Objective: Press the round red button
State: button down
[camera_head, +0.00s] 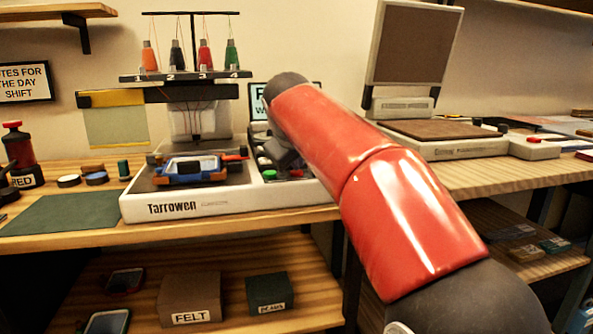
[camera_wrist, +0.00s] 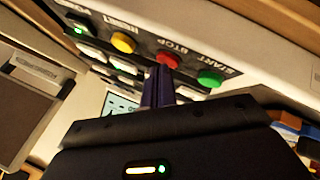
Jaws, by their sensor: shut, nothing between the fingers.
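The round red button (camera_wrist: 168,61) is on the control panel, beside the word STOP, in the wrist view. My gripper (camera_wrist: 158,74) is shut and empty, its dark fingertips right at the near edge of the red button. I cannot tell whether they touch it. In the head view the red button (camera_head: 296,173) shows small on the machine's panel, beside my gripper (camera_head: 284,158), which is partly hidden by my red arm.
A green button (camera_wrist: 210,79) marked START and a yellow button (camera_wrist: 124,42) flank the red one. The embroidery machine (camera_head: 230,207) carries a blue-and-orange frame (camera_head: 188,169) left of the panel. A heat press (camera_head: 440,147) stands to the right.

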aim_at(297, 173)
jog(key=shift+r+p, duration=0.8)
notch_tip(297, 173, up, 5)
jog(key=p, duration=0.4)
jog(key=shift+p, duration=0.35)
jog(key=s+d+f+m+g, duration=0.2)
jog(key=s+d+f+m, duration=0.3)
jog(key=s+d, duration=0.8)
jog(key=s+d+f+m, duration=0.1)
jog(key=s+d+f, duration=0.1)
jog(key=s+f, duration=0.7)
jog(key=s+d+f+m+g, duration=0.1)
jog(key=s+d+f+m, duration=0.1)
jog(key=s+f, duration=0.7)
jog(key=s+d, duration=0.1)
jog(key=s, duration=0.2)
jog(key=shift+f+m+g, duration=0.25)
jog(key=shift+m+g, duration=0.05)
